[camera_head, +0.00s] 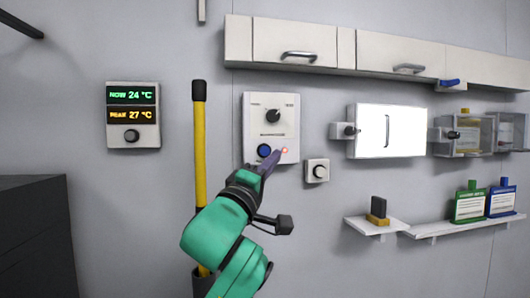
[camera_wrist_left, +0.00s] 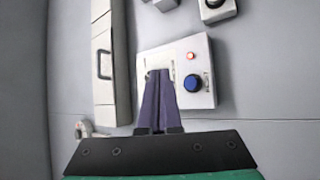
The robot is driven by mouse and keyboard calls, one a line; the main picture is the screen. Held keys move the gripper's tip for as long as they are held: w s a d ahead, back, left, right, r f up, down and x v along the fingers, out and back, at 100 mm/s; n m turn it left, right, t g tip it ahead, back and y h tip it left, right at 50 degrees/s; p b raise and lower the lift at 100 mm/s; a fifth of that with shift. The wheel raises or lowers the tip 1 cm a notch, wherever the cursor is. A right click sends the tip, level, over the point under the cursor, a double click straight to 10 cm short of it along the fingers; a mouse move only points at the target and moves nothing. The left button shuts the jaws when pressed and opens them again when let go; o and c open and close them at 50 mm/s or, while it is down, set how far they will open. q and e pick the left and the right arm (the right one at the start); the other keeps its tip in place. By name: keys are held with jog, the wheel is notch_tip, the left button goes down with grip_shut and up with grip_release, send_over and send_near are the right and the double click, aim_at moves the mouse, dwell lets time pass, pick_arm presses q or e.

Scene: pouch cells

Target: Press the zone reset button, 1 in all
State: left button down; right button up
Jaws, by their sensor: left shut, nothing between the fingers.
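A white wall panel (camera_head: 258,128) carries a black dial (camera_head: 273,115), a blue round button (camera_head: 264,150) and a small lit red lamp (camera_head: 284,151). I cannot read any label marking the zone reset button. My left gripper (camera_head: 277,154) is shut and empty, its dark fingers in front of the panel's lower part, between the blue button and the lamp. I cannot tell if the fingertips touch the panel. My right gripper is not in view.
A yellow pole (camera_head: 200,140) stands left, beside a temperature display (camera_head: 133,115). Cabinets (camera_head: 300,42) hang above; a lit white box (camera_head: 387,131) and shelves with bottles (camera_head: 470,204) are right.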

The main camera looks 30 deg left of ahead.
aim_at(263, 154)
pick_arm(q)
jog(key=shift+s+r, duration=0.25)
jog(key=shift+r, duration=0.05)
jog(key=shift+w, duration=0.1)
jog(key=w+a, duration=0.1)
jog(key=w, duration=0.1)
jog(key=w+a+p, duration=0.1)
jog(key=w+a, duration=0.1)
jog(key=w+a+p, duration=0.1)
jog(key=w, duration=0.1)
jog(key=shift+a, duration=0.3)
jog(key=shift+w+a, duration=0.35)
jog(key=shift+w, duration=0.1)
dwell(1.4)
jog(key=shift+w+a, duration=0.25)
jog(key=shift+w, duration=0.1)
